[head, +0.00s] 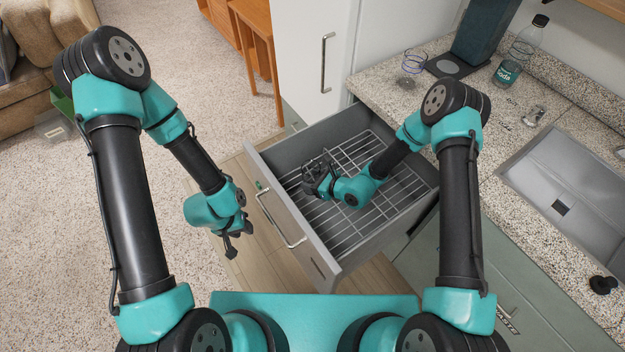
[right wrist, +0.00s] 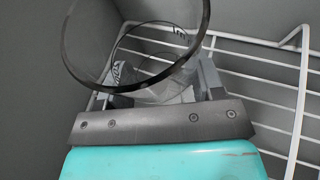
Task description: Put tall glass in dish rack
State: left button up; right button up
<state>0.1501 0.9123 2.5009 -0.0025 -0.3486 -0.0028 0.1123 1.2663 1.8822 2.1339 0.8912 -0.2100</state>
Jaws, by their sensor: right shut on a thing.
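The tall glass (right wrist: 150,72) is clear with a dark rim. In the right wrist view it sits between the fingers of my right gripper (right wrist: 158,88), which is shut on it. In the head view my right gripper (head: 317,178) is down inside the open drawer, over the left part of the wire dish rack (head: 345,228). There the glass is hard to make out against the gripper and wires. White rack wires (right wrist: 262,62) lie close behind and right of the glass; I cannot tell whether they touch. My left gripper (head: 235,245) hangs outside the drawer to its left, fingers too small to judge.
The drawer's front panel (head: 285,225) stands between my two grippers. On the counter right of the drawer are another clear glass (head: 412,65), a soda bottle (head: 510,65) and a sink (head: 565,185). The right side of the rack looks empty.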

jog(key=shift+f, duration=0.15)
jog(key=o, duration=1.1)
jog(key=shift+v, duration=2.1)
jog(key=shift+a, duration=0.1)
